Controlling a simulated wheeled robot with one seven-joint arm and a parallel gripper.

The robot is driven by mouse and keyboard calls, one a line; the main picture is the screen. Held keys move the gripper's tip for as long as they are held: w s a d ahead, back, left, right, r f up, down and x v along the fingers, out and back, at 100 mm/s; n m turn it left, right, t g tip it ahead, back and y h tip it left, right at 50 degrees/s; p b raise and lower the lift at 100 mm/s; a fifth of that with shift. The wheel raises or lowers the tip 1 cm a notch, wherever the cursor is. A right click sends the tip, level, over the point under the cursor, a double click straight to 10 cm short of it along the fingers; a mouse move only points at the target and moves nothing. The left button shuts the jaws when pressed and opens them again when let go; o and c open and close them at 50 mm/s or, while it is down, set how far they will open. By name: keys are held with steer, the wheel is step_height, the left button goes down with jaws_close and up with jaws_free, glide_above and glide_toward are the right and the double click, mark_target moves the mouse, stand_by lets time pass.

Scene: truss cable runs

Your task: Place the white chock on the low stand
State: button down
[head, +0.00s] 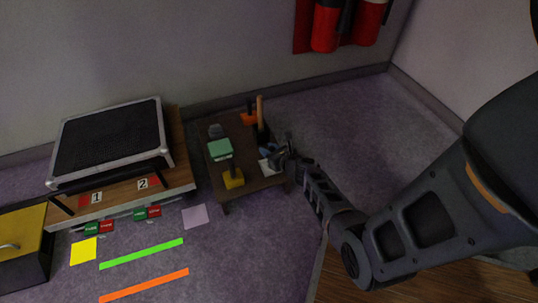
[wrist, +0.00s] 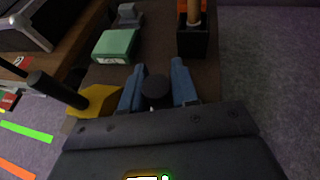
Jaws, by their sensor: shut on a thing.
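The white chock (head: 266,166) shows in the head view at the right part of the low brown stand (head: 262,184), just below my gripper (head: 267,151). In the wrist view, the blue fingers of my gripper (wrist: 156,76) stand on either side of a dark round post top (wrist: 155,87) and are shut on it. The brown stand top also shows in the wrist view (wrist: 155,50). I cannot tell whether the chock touches the stand.
The stand also bears a yellow chock (head: 233,181) with a dark post, a green box (head: 219,149), a grey item (head: 216,130), an orange piece (head: 248,119) and a black holder (wrist: 193,40) with a wooden handle. A larger bench (head: 180,150) stands to the left.

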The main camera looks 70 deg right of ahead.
steer(key=shift+f, duration=0.25)
steer(key=c, duration=0.9)
jaws_free()
steer(key=shift+o, duration=0.2)
